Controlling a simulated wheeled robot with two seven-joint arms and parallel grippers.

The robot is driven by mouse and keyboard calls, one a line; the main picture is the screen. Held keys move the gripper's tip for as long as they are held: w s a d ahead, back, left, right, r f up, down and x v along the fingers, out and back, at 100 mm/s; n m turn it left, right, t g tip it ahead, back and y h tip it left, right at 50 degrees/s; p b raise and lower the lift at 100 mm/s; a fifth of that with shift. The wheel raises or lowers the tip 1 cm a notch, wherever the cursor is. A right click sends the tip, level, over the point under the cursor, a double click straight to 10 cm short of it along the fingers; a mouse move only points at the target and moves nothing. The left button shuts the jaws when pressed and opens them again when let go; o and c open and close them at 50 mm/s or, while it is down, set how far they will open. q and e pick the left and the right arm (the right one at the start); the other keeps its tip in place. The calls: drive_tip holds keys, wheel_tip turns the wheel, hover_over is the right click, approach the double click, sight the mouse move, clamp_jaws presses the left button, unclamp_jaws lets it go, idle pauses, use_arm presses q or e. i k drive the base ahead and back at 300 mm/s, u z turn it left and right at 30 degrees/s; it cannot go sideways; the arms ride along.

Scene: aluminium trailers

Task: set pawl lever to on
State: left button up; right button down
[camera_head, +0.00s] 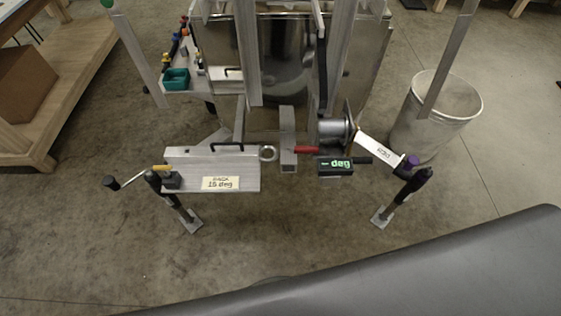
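A metal winch (336,130) with a round drum sits on the aluminium trailer frame, right of the middle. A small red lever or grip (306,150) sticks out at the winch's lower left, roughly level. It may be the pawl lever; its on or off marking is too small to read. A white labelled bar (380,148) runs from the winch down to the right, toward a purple knob (411,161). Neither gripper is in view.
A digital gauge (336,166) reading "deg" sits below the winch. A metal box (215,168) labelled "15 deg" and two jack legs flank the front. A bin (443,112) stands right, a wooden bench (75,95) left. Floor in front is clear, except a dark surface (400,275).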

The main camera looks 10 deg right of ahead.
sight(311, 148)
drive_tip(key=u, duration=2.55)
drive_tip(key=i, duration=0.9)
drive_tip(key=z, duration=2.9)
